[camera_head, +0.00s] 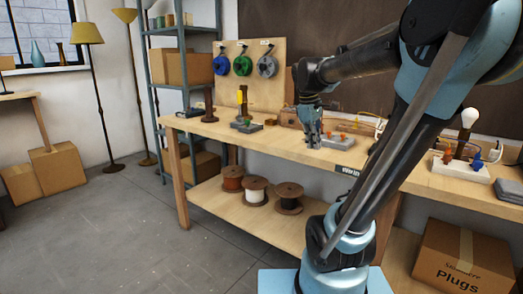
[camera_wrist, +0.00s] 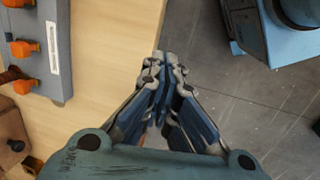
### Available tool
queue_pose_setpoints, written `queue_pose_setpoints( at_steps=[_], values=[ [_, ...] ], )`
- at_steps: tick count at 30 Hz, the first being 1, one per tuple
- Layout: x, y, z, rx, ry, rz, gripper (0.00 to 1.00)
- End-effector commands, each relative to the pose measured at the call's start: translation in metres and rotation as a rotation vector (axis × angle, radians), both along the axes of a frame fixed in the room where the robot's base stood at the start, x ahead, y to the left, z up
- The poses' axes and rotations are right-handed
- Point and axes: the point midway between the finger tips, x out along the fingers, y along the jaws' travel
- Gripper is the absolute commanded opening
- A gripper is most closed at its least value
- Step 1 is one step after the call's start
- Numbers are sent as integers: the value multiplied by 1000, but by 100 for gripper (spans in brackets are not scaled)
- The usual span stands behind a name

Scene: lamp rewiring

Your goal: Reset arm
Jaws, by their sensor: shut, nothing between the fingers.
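My gripper (camera_head: 313,138) hangs pointing down at the front edge of the wooden workbench (camera_head: 285,138) in the head view. In the wrist view my gripper (camera_wrist: 166,62) has its fingers together, with nothing between them. Below the fingertips the wrist view shows the bench edge and the grey floor. My arm reaches across the right half of the head view and bends down to the gripper.
A grey block with orange parts (camera_wrist: 35,45) lies left of my gripper in the wrist view. A board with a bulb (camera_head: 463,165) stands at the bench's right. Several spools (camera_head: 288,198) sit on the lower shelf. A Plugs box (camera_head: 462,262) is on the right.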

Motion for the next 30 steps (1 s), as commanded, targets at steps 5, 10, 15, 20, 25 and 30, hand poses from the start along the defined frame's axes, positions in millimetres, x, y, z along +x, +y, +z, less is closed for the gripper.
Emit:
queue_pose_setpoints(
  at_steps=[5, 10, 15, 20, 25, 30],
  values=[
    [-48, -7, -37, 64, -49, -192, 0],
    [-88, -9, -76, 128, -93, -380, 0],
    [-125, -9, -118, 194, -130, -569, 0],
    [-154, -7, -155, 251, -156, -728, 0],
    [-170, -4, -180, 288, -170, -833, 0],
    [-174, -4, -187, 300, -175, -866, 0]
  ],
)
